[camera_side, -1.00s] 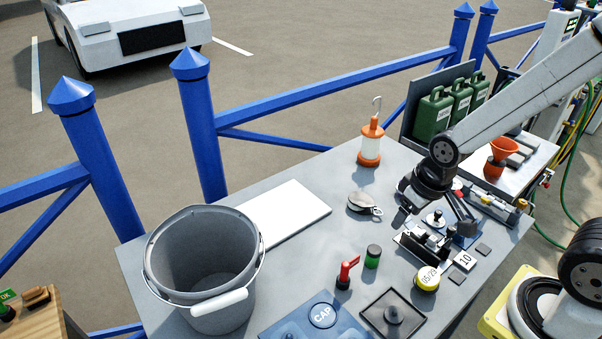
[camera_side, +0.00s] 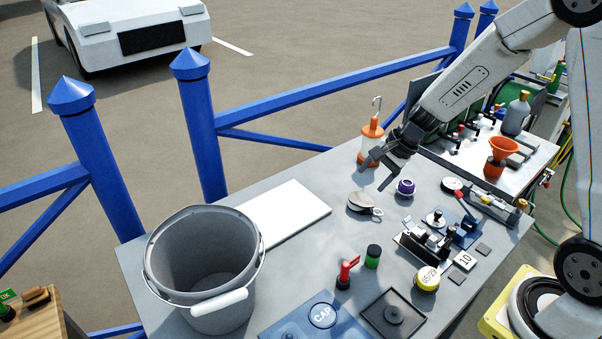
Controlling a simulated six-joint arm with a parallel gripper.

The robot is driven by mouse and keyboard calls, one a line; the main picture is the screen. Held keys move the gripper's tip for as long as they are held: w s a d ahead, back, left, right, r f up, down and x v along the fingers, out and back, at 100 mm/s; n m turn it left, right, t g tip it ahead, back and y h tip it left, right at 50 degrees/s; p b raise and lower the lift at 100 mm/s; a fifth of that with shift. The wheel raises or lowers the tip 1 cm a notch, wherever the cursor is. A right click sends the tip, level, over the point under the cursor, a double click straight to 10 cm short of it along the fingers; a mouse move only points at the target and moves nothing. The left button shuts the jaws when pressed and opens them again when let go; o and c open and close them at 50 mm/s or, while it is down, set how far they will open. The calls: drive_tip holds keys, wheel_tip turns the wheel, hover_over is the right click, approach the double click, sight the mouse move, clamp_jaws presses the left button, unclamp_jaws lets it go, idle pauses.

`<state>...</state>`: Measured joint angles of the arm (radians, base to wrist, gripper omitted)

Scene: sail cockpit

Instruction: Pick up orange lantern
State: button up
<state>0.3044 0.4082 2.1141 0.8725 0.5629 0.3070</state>
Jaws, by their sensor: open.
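The orange lantern (camera_side: 373,131) stands upright near the back edge of the grey table, with an orange top, a pale middle and a metal hook above. Its lower right part is hidden behind my gripper. My gripper (camera_side: 376,175) is open and empty. Its fingers are in front of the lantern's lower part in this view, pointing down to the left. I cannot tell whether they touch it.
A pulley block (camera_side: 360,202) and a purple item (camera_side: 405,187) lie just below my gripper. A white board (camera_side: 285,213) and a grey bucket (camera_side: 205,310) are to the left. An orange funnel (camera_side: 503,148) stands on the right. Blue railing (camera_side: 330,88) runs behind the table.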

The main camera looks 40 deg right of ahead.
drive_tip(key=w+d+m+t+y, duration=0.1)
drive_tip(key=w+d+m+t, duration=0.3)
drive_tip(key=w+d+m, duration=0.5)
drive_tip(key=m+t+h, duration=0.3)
drive_tip(key=m+t, duration=0.3)
drive_tip(key=m, duration=0.4)
approach(369, 127)
drive_tip(key=w, duration=0.2)
drive_tip(key=shift+w+a+f+y, duration=0.15)
drive_tip(key=shift+w+y, duration=0.15)
drive_tip(key=shift+w, duration=1.05)
drive_tip(key=shift+w, duration=0.1)
drive_tip(key=shift+g, duration=0.3)
drive_tip(key=shift+x, duration=2.5)
clamp_jaws()
